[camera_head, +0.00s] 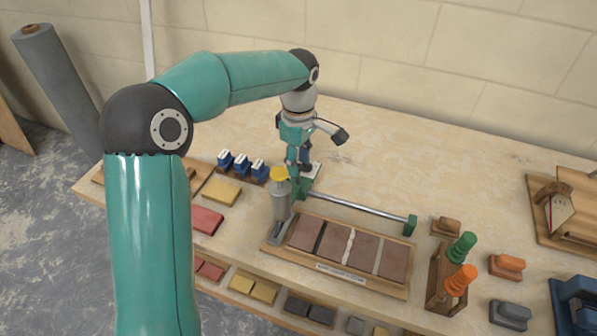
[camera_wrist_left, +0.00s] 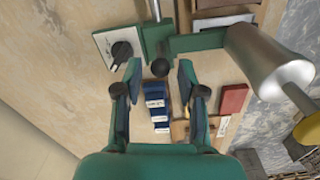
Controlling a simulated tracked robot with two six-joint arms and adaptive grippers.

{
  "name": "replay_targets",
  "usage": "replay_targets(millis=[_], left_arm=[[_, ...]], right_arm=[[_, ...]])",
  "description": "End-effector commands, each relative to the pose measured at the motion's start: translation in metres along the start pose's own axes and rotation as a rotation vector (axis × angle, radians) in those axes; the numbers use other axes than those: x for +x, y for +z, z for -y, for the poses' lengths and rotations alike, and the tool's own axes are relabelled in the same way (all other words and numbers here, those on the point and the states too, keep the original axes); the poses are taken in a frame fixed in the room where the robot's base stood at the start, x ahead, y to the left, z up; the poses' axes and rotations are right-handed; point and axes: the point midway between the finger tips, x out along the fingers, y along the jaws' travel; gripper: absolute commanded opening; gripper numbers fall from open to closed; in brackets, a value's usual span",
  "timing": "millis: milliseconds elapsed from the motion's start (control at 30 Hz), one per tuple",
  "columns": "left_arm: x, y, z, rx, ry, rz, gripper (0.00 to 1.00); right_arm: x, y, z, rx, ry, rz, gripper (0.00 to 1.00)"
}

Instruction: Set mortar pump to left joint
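The mortar pump (camera_head: 281,200) is a grey cylinder with a yellow cap, upright at the left end of the brick board (camera_head: 283,254). In the left wrist view the pump (camera_wrist_left: 262,58) hangs on a green arm with a dark ball knob (camera_wrist_left: 160,67). The left joint (camera_head: 321,238) is a dark gap between the first two bricks; the pump is left of it. My left gripper (camera_head: 303,165) is behind the pump. In the wrist view its fingers (camera_wrist_left: 160,75) are apart, with the knob between their tips and no visible contact. My right gripper is out of view.
A white plate with a black knob (camera_wrist_left: 121,50) is beside my left gripper. Blue blocks (camera_head: 242,165) stand to the left. A rack with green and orange handles (camera_head: 440,275) stands right. The rear bench is mostly clear.

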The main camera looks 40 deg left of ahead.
Motion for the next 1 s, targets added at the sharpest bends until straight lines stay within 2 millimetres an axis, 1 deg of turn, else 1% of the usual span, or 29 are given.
replay_targets(millis=[33,100,233,400,633,667,700,867,900,1000], left_arm=[[0.01,0.0,0.001,0.0,-0.004,0.0,0.4],[0.02,0.0,0.001,0.001,-0.004,0.0,0.4],[0.033,0.0,0.001,0.0,-0.003,0.001,0.4],[0.04,0.0,0.0,-0.001,0.0,0.001,0.4],[0.04,0.0,0.0,-0.001,0.0,0.001,0.4],[0.04,0.0,0.0,-0.001,0.0,0.001,0.36],[0.04,0.0,0.0,-0.001,0.0,0.001,0.3],[0.04,0.0,0.0,0.0,0.0,0.001,0.03],[0.04,0.0,0.0,0.0,0.0,0.001,0.0],[0.04,0.0,0.0,0.0,0.001,0.001,0.0]], right_arm=[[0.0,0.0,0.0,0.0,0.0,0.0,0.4],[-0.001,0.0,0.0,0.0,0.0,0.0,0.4],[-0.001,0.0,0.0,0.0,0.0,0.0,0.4],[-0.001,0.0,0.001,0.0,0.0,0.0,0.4],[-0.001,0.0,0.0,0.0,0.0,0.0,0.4],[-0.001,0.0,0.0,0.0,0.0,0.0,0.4],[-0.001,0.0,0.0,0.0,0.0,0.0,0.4],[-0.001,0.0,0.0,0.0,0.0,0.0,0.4],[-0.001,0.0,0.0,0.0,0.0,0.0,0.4],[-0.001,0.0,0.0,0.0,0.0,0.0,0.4]])
